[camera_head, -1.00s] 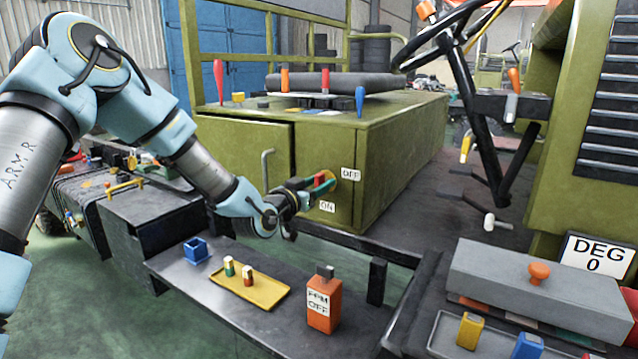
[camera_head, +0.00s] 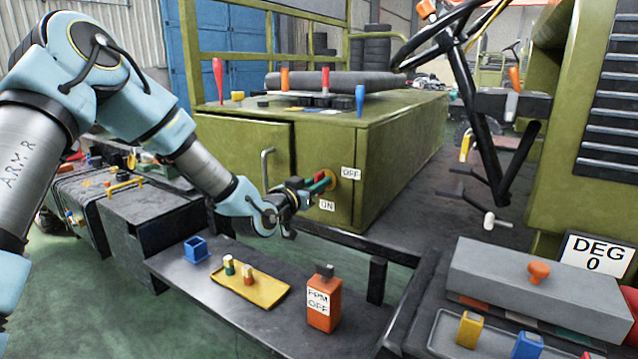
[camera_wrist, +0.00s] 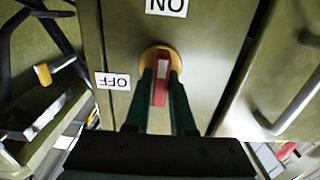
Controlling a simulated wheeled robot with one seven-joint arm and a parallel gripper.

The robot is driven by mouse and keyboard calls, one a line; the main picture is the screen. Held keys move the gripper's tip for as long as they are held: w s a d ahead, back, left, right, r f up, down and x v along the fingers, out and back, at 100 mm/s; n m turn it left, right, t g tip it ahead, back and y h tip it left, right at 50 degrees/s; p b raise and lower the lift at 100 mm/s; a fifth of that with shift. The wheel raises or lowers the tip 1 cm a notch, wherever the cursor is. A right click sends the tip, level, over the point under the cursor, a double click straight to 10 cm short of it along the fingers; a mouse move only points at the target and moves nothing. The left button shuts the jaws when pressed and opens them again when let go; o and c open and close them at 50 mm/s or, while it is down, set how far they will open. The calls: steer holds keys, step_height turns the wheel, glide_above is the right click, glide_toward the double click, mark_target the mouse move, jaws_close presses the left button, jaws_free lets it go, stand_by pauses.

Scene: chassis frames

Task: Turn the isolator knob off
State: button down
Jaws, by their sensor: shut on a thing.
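The isolator knob (camera_wrist: 160,88) is a red bar handle on a round yellow plate (camera_wrist: 147,57), on the green cabinet's front. In the wrist view its white-marked end points towards the ON label (camera_wrist: 166,6); the OFF label (camera_wrist: 113,81) is to the left. My gripper (camera_wrist: 161,76) has its dark green fingers closed on both sides of the red handle.
A cabinet handle (camera_head: 267,166) is left of the knob. A sign (camera_head: 598,256) reads DEG 0. A dark rail (camera_head: 372,247) runs under the cabinet.

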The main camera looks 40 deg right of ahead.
steer(key=n+b, duration=0.1)
steer(key=n, duration=0.2)
steer(key=shift+w+f+n+b, duration=0.1)
steer(key=shift+f+n+b, duration=0.05)
steer(key=shift+n+b, duration=0.2)
steer(key=n+b, duration=0.1)
steer(key=n, duration=0.3)
steer(key=shift+w+a+n, duration=0.1)
steer(key=shift+w+n, duration=0.05)
steer(key=shift+n, duration=0.2)
steer(key=n, duration=0.5)
steer(key=shift+f+b, duration=0.1)
steer(key=shift+b, duration=0.25)
steer(key=shift+f+n, duration=0.1)
steer(key=shift+n, duration=2.2)
steer(key=c, duration=0.8)
jaws_free()
